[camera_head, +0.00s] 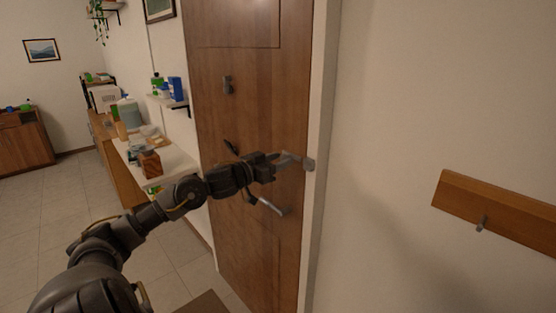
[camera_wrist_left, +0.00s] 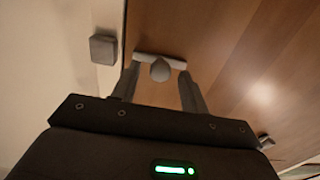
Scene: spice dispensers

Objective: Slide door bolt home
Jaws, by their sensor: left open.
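The brown wooden door (camera_head: 235,120) stands shut-looking in its white frame. The door bolt shows in the wrist view as a pale bar (camera_wrist_left: 144,55) with a rounded grey knob (camera_wrist_left: 160,70), near the door's edge. A square grey keeper block (camera_wrist_left: 103,48) sits on the frame, left of the bar, with a visible gap between them. The keeper (camera_head: 309,164) also shows at the frame in the head view. My left gripper (camera_wrist_left: 159,78) is open, its fingers on either side of the knob; I cannot tell whether they touch it. The left gripper (camera_head: 286,161) partly hides the bolt in the head view.
A lever handle (camera_head: 267,205) is on the door just below my left gripper. A small grey fitting (camera_head: 227,85) is higher up. A wooden rail with a hook (camera_head: 495,210) hangs on the right wall. A cluttered counter (camera_head: 172,170) and shelf stand left of the door.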

